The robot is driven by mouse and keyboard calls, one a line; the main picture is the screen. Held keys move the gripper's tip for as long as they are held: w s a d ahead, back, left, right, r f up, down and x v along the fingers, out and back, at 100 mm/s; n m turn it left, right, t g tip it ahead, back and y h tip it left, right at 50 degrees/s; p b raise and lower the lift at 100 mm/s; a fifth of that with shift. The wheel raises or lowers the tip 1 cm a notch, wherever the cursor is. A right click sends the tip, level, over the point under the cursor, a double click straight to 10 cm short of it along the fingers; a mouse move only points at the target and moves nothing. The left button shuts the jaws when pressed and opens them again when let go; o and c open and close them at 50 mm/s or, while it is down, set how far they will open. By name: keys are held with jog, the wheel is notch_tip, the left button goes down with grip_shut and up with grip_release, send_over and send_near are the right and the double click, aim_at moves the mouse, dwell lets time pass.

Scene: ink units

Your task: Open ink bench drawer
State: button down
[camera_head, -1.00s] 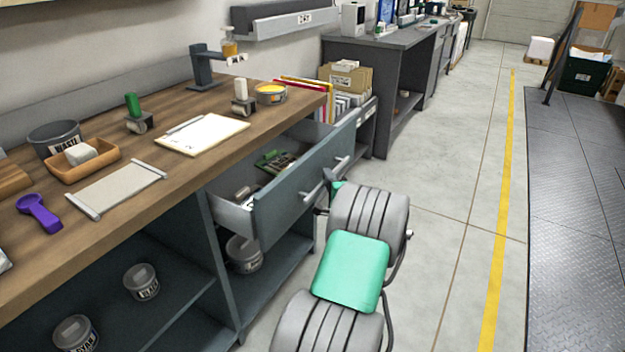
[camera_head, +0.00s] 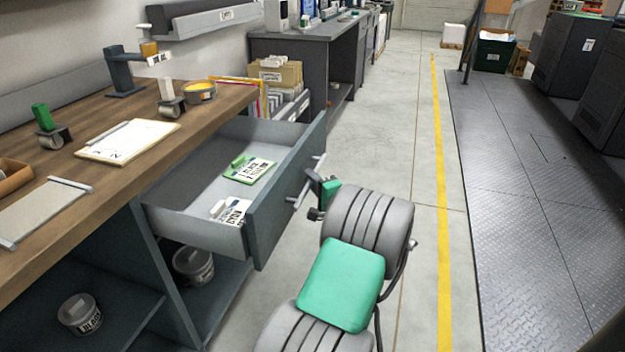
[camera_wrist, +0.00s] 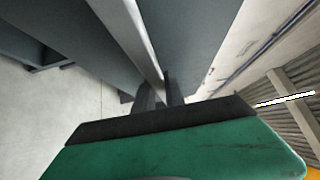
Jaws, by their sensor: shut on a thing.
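The ink bench drawer (camera_head: 268,215) stands well out from under the wooden bench top, its interior showing. Its grey front carries a pale bar handle (camera_head: 304,184). A green-marked card (camera_head: 250,170) and a white labelled item (camera_head: 230,211) lie inside. My gripper (camera_head: 311,186) is at the handle, partly hidden by my arm. In the wrist view, the dark fingers of my gripper (camera_wrist: 161,92) are shut on the bar handle (camera_wrist: 135,35), which runs up between them.
Tubs stand on the shelves below. The floor to the right is clear up to a yellow line (camera_head: 440,200) and a metal platform (camera_head: 540,200).

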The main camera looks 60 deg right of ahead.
jog(key=c, duration=1.4)
grip_release()
jog(key=v, duration=0.8)
jog(key=shift+p, duration=0.4)
